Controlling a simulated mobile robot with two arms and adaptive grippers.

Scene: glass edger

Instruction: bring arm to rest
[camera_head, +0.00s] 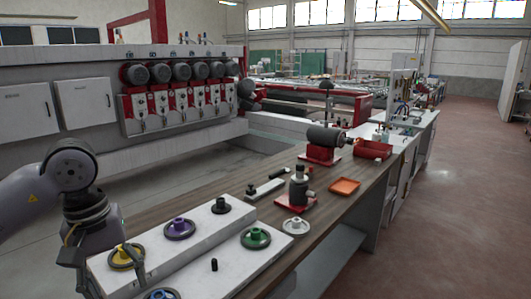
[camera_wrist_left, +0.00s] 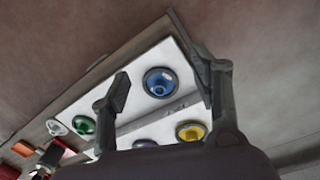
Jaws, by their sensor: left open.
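My left arm comes in from the left in the head view, with its gripper (camera_head: 105,268) pointing down at the near left end of the white board. In the left wrist view the left gripper (camera_wrist_left: 162,88) has its two fingers wide apart with nothing between them but the view of the board below. The white board (camera_head: 190,262) carries a yellow wheel (camera_head: 126,256), a purple wheel (camera_head: 180,228), a green wheel (camera_head: 255,237) and a blue wheel (camera_head: 160,294). The blue wheel (camera_wrist_left: 160,82) and yellow wheel (camera_wrist_left: 190,131) also show in the wrist view. My right gripper is not seen.
The board lies on a long wooden bench (camera_head: 335,205). A white wheel (camera_head: 296,226), a black-and-red stand (camera_head: 298,190), an orange tray (camera_head: 344,186) and a red-based motor (camera_head: 322,143) stand further along. A large machine (camera_head: 175,95) is behind. Open floor (camera_head: 440,230) lies to the right.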

